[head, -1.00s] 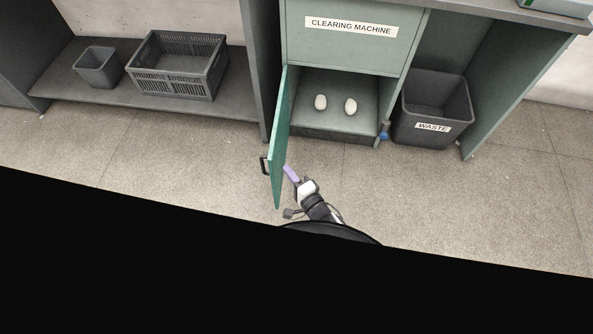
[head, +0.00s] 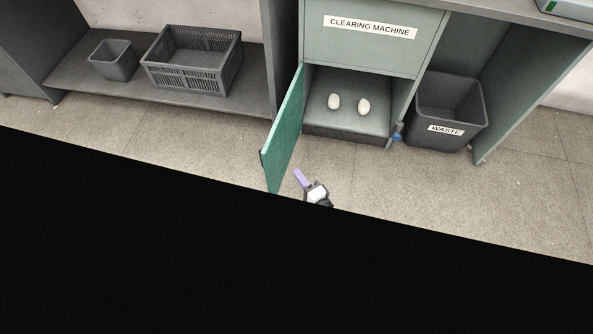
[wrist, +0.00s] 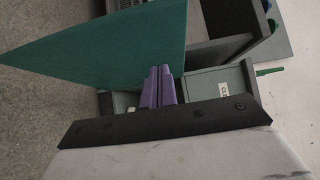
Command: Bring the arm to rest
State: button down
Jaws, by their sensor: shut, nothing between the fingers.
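My gripper (head: 298,176) is low over the floor, in front of the clearing machine (head: 360,42) and to the right of its open green door (head: 284,135). Its purple fingers also show in the wrist view (wrist: 158,82), shut together with nothing between them. In the wrist view the door (wrist: 120,45) spreads across the upper left, beyond the fingers. In the head view the lower part of my arm is hidden by the black area.
A small bin (head: 113,60) and a slatted crate (head: 192,60) sit on the left shelf. The floor (head: 380,185) in front is clear.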

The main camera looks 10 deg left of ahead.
jog(key=p+v, duration=0.1)
jog(key=v, duration=0.8)
jog(key=shift+s+d, duration=0.25)
jog(key=shift+s, duration=0.05)
